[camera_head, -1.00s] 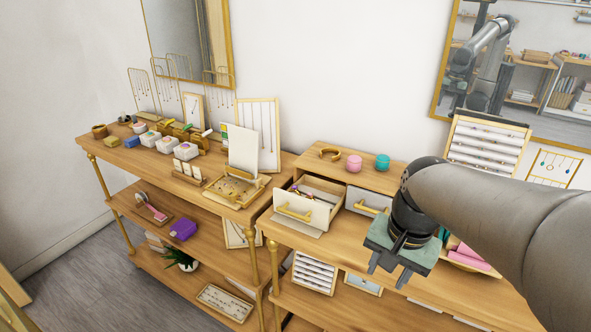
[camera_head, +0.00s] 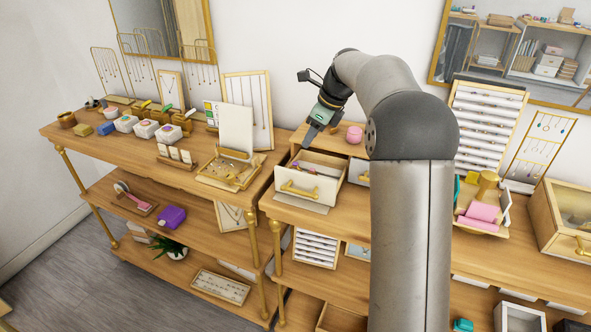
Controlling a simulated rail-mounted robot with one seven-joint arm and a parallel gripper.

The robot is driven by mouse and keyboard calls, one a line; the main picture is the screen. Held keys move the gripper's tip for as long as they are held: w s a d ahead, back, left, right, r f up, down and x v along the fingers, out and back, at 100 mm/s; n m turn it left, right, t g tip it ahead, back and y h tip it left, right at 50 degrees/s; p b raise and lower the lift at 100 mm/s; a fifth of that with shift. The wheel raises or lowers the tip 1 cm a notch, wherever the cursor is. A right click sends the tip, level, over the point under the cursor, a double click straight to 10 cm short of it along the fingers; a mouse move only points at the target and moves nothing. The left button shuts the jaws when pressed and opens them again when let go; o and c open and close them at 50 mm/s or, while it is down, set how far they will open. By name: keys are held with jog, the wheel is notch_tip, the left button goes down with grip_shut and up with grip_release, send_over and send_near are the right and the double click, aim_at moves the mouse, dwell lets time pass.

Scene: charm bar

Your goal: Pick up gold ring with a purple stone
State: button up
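I cannot make out the gold ring with a purple stone for certain. Several white ring boxes with small coloured tops, one of them a white ring box (camera_head: 145,130), stand on the left table. A pulled-out white drawer (camera_head: 307,187) with a gold handle holds small coloured items, too small to tell apart. My gripper (camera_head: 308,144) points down just above the back of this drawer. Its fingertips are small and seen from the side, so I cannot tell whether they are apart. No held item shows.
A wooden tray (camera_head: 207,178) with gold pieces and a white card stands left of the drawer. A pink jar (camera_head: 354,135) is right of my gripper. A pink display (camera_head: 480,214) and a glass-topped case (camera_head: 565,222) stand at right. My arm hides part of the counter.

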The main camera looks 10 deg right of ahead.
send_over(295, 163)
jog(key=s+d, duration=0.1)
jog(key=d, duration=0.2)
notch_tip(295, 163, down, 5)
jog(key=shift+s+a+p+x, duration=0.15)
jog(key=shift+p+x, duration=0.2)
jog(key=shift+x, duration=0.5)
jog(key=shift+a+p+x, duration=0.15)
jog(key=shift+p+x, duration=0.15)
jog(key=shift+x, duration=0.55)
jog(key=shift+s+a+p+x, duration=0.15)
jog(key=shift+p+x, duration=0.2)
jog(key=shift+x, duration=0.5)
jog(key=shift+w+r, duration=0.1)
jog(key=shift+r, duration=0.05)
grip_shut()
